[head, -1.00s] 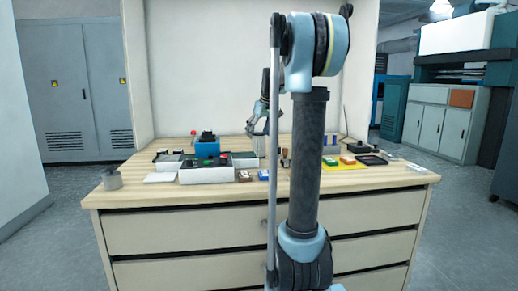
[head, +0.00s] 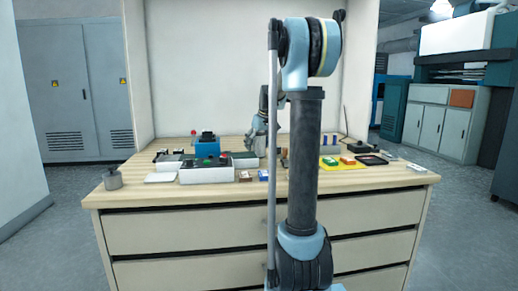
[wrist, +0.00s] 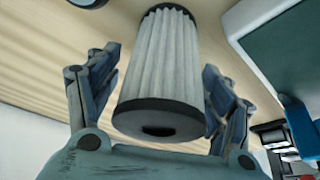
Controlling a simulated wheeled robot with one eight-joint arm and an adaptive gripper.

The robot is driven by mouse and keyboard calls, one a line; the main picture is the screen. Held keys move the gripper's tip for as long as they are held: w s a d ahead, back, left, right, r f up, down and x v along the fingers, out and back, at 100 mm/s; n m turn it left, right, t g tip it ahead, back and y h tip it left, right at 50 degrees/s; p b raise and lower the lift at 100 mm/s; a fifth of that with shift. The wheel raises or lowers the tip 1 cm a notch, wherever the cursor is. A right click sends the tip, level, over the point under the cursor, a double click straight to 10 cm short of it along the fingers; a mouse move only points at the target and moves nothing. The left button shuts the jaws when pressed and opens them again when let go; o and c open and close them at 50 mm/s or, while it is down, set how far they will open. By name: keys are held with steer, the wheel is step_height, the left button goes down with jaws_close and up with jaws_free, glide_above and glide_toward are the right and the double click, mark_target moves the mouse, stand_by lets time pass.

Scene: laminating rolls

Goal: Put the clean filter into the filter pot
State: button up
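The filter (wrist: 160,65), a white pleated cylinder with dark end caps, fills the middle of the wrist view. My gripper (wrist: 163,68) has one finger on each side of it, with visible gaps between the fingers and the pleats, so it looks open around the filter. In the head view my gripper (head: 256,147) is low over the worktop behind the white trays; the filter is hard to make out there. A grey round pot (head: 113,180) with a knob-like top stands at the worktop's left front corner; I cannot tell whether it is the filter pot.
A yellow mat (head: 345,165) and a dark tray (head: 371,160) lie to the right. A flat white item (head: 161,178) lies beside the pot.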

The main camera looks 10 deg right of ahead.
steer(key=c, duration=0.9)
steer(key=shift+r, duration=0.1)
